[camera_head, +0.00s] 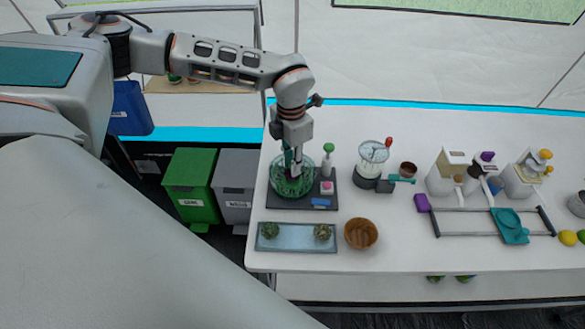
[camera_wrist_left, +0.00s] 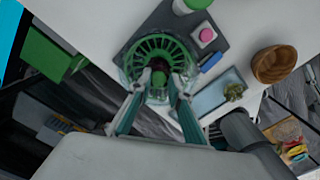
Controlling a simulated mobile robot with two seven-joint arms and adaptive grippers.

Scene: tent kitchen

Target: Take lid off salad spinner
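The lid sits on the bowl. My left gripper (camera_head: 292,166) points down over the lid. In the left wrist view its fingers (camera_wrist_left: 159,91) are spread apart, with the knob showing in the gap between them. I cannot tell whether they touch it. My right gripper is not in view.
A blue tray (camera_head: 296,243) and brown bowl (camera_head: 361,233) stand in front. A clear-jar appliance (camera_head: 373,160) is at right.

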